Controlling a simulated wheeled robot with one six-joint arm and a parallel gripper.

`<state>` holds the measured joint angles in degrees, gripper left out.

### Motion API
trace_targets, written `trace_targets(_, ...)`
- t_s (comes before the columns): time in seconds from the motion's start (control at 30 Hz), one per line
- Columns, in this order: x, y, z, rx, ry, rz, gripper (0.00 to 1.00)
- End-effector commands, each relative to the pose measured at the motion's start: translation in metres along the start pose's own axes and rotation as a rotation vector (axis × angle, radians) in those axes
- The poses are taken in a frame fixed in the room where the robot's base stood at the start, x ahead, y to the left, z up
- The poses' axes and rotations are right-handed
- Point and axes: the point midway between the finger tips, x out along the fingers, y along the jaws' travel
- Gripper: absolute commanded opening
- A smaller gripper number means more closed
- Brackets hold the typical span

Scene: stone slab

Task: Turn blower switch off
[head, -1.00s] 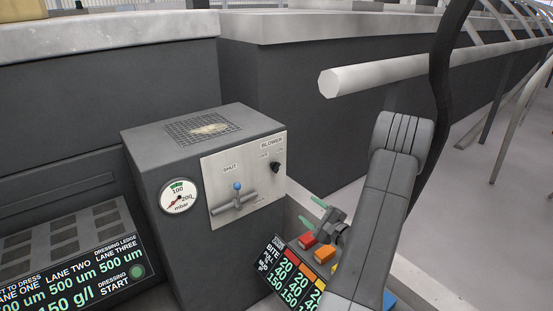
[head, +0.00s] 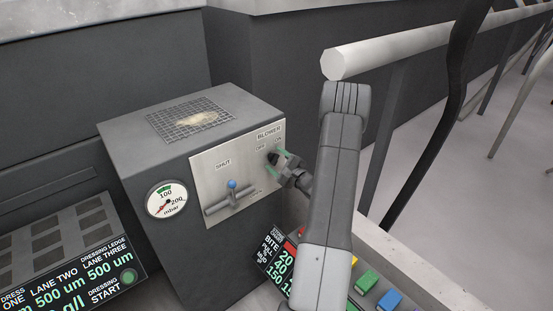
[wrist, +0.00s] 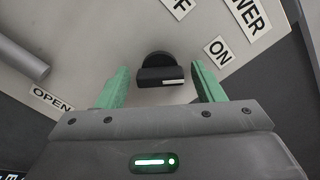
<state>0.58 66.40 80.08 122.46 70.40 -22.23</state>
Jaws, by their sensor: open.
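The blower switch is a black rotary knob (head: 272,157) at the upper right of the light metal panel, under the BLOWER label. In the wrist view the knob (wrist: 158,74) has a bar grip with a white mark at its right end, on the side of the ON label (wrist: 218,51). The OFF label (wrist: 179,7) is at the top edge, partly cut off. My gripper (head: 288,163) is at the knob with green fingers. In the wrist view my gripper (wrist: 160,80) is open, one finger on each side of the knob, with gaps visible.
A lever with a blue tip (head: 231,184) sits left of the knob, beside the SHUT label. A pressure gauge (head: 167,200) is on the box's left. Coloured buttons (head: 367,281) lie below right. A thick pale rail (head: 375,55) runs behind my arm.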

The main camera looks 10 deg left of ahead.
Motion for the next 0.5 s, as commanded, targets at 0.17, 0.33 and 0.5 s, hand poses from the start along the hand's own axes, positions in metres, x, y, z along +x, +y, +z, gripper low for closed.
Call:
trace_targets(0.17, 0.003, -0.0002, -0.0004, 0.0, 0.001, -0.001, 0.62)
trace_targets(0.33, 0.0027, -0.0001, -0.0003, 0.0, 0.0, -0.001, 0.56)
trace_targets(0.5, 0.0026, -0.0001, -0.0002, 0.0, 0.0, -0.001, 0.22)
